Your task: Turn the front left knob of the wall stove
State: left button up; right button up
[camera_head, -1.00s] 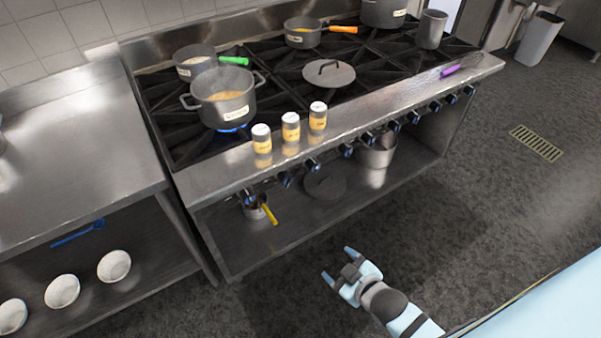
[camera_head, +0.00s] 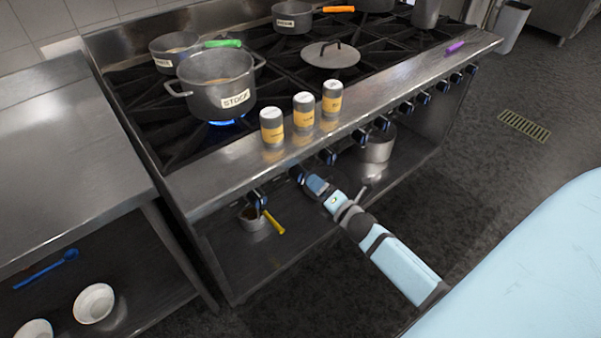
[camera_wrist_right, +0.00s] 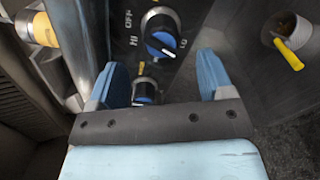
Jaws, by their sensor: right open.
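The wall stove (camera_head: 225,170) has a row of dark knobs with blue faces along its front panel. Its front left knob (camera_head: 257,199) is at the left end of that row. My right gripper (camera_head: 308,182) is at the front panel, right of that knob and close to the second knob (camera_head: 297,174). In the right wrist view my right gripper (camera_wrist_right: 160,68) is open, with its blue fingers spread. A knob (camera_wrist_right: 162,35) marked OFF, HI and LO shows beyond the fingers, and a lower knob (camera_wrist_right: 145,92) is partly hidden. I cannot tell whether they touch. My left gripper is out of view.
Several seasoning shakers (camera_head: 272,127) stand on the front ledge above the knobs. A stock pot (camera_head: 217,90) sits over a lit blue burner. A small pan with a yellow handle (camera_head: 273,223) is on the shelf below. The floor at right is clear.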

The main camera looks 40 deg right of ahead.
aim_at(306, 177)
jog(key=w, duration=0.6)
jog(key=shift+w+a, duration=0.35)
jog(key=shift+w, duration=0.6)
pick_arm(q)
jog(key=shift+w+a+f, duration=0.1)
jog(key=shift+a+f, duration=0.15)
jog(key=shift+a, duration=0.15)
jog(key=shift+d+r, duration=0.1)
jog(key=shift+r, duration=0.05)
pick_arm(e)
jog(key=shift+c, duration=0.4)
jog(key=c, duration=0.8)
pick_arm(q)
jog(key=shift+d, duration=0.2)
pick_arm(e)
jog(key=shift+c, duration=0.2)
